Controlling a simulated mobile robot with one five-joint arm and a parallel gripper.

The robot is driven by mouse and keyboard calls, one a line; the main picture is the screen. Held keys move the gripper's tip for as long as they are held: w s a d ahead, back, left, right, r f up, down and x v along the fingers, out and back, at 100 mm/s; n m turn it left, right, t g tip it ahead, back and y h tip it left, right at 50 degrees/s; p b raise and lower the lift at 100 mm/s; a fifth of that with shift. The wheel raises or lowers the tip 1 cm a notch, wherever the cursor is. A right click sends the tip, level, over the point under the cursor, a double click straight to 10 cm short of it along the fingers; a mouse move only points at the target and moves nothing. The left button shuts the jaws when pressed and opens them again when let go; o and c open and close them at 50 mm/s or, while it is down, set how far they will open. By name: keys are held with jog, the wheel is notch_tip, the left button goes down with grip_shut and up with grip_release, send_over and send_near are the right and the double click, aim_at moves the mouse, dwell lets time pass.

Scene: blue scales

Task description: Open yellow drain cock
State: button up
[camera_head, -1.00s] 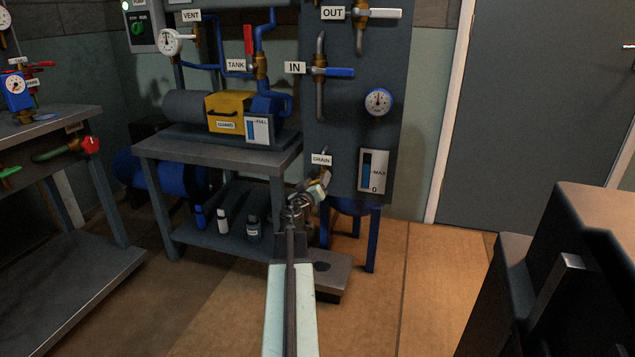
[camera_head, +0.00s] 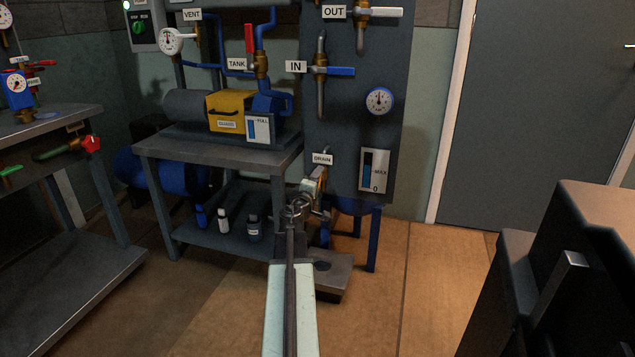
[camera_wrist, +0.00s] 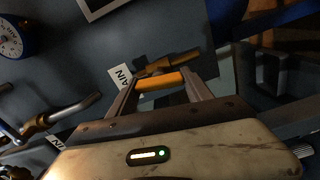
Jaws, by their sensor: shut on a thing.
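The yellow drain cock handle (camera_wrist: 160,82) shows in the wrist view between the two fingers of my gripper (camera_wrist: 162,88), which is shut on it. The brass body of the cock (camera_wrist: 160,66) is just behind the handle, beside the partly covered DRAIN label (camera_wrist: 120,78). In the head view the DRAIN label (camera_head: 322,159) is on the lower part of the grey panel. My gripper (camera_head: 314,186) is just below that label, and my arm and wrist hide most of the cock there.
A level sight (camera_head: 374,171) is right of the cock. A bench (camera_head: 215,149) with a yellow guard (camera_head: 228,111) stands left. A grey step (camera_head: 332,276) is below.

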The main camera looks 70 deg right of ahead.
jog(key=shift+n, duration=0.8)
jog(key=o, duration=1.4)
jog(key=shift+c, duration=0.2)
jog(key=a, duration=0.7)
jog(key=shift+s+a, duration=0.25)
jog(key=shift+a, duration=0.15)
